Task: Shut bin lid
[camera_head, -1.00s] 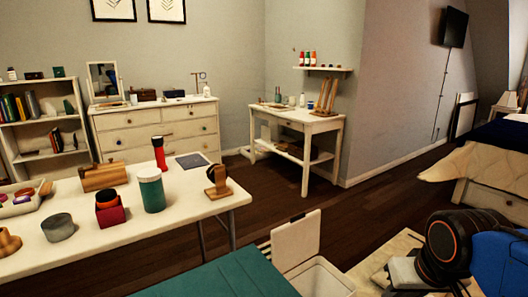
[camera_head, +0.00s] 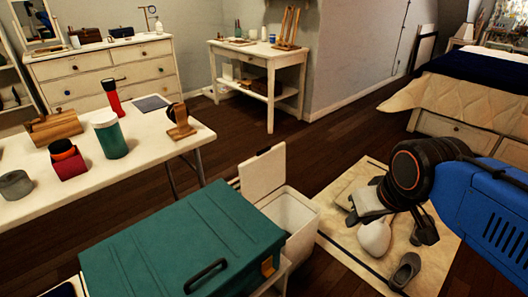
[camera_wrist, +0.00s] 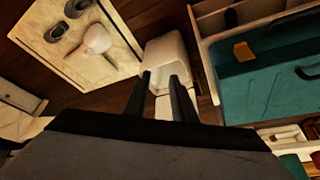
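The white bin (camera_head: 300,222) stands on the floor to the right of the teal-lidded chest. Its lid (camera_head: 263,173) is raised, standing upright at the bin's back left edge, with a dark strip at its top. The bin (camera_wrist: 165,52) also shows in the wrist view, just beyond the fingertips. My gripper (camera_head: 396,222) is in the air to the right of the bin, apart from it. In the wrist view my gripper's two dark fingers (camera_wrist: 160,76) are apart, with nothing held between them.
A teal chest (camera_head: 180,240) with a dark handle stands close left of the bin. A pale rug (camera_head: 345,250) right of the bin holds dark shoes (camera_head: 405,270) and a white rounded object (camera_head: 374,240). A white table (camera_head: 90,190) with several items is at left.

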